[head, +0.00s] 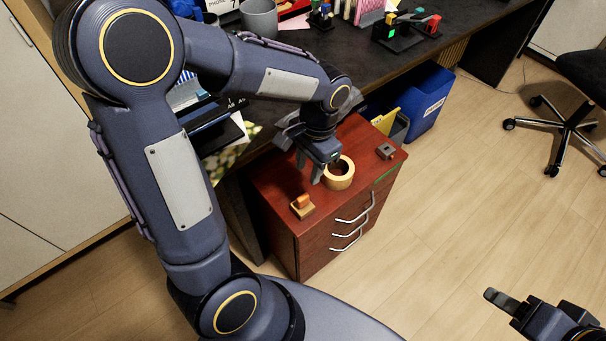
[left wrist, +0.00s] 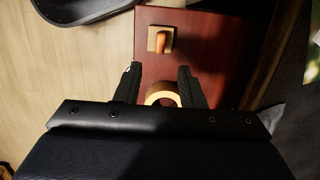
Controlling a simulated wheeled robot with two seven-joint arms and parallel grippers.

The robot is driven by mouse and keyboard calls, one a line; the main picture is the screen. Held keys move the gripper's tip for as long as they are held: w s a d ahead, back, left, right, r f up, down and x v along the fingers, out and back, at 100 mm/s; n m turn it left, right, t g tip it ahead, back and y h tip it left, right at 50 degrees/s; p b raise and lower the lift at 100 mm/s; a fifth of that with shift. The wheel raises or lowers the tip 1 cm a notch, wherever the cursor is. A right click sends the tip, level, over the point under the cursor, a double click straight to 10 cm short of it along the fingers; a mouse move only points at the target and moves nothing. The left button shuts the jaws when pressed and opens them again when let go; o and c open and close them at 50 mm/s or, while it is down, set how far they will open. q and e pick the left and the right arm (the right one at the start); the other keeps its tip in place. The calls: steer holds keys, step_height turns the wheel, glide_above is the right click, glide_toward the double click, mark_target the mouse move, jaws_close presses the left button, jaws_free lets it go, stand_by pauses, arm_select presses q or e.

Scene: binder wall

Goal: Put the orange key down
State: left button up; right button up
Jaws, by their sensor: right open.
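The orange key (head: 302,201) sits upright on a small square wooden block (head: 303,212), on the near left of the red cabinet top. In the left wrist view the orange key (left wrist: 161,41) shows beyond my fingertips, on its block (left wrist: 151,40). My left gripper (head: 322,170) is over the cabinet beside a round wooden ring (head: 340,174). In the left wrist view its fingers (left wrist: 159,72) are spread apart with nothing held, and the ring (left wrist: 163,93) shows between them. My right gripper (head: 535,308) is open and empty at the lower right, over the floor.
The red drawer cabinet (head: 315,235) also carries a small grey block (head: 386,151) at its right. A dark desk (head: 370,62) with clutter stands behind. A blue bin (head: 428,103) and an office chair (head: 575,115) stand to the right. The floor in front is clear.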

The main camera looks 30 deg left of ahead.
arm_select(q)
steer(key=s+r+n+t+h, duration=0.4)
steer(key=s+r+n+t, duration=0.2)
steer(key=s, duration=0.7)
steer(key=shift+s+d+r+t, duration=0.15)
steer(key=shift+r+t, duration=0.35)
steer(key=shift+r, duration=0.45)
step_height(320, 180, up, 17)
steer(key=p, duration=1.7)
steer(key=shift+c, duration=0.5)
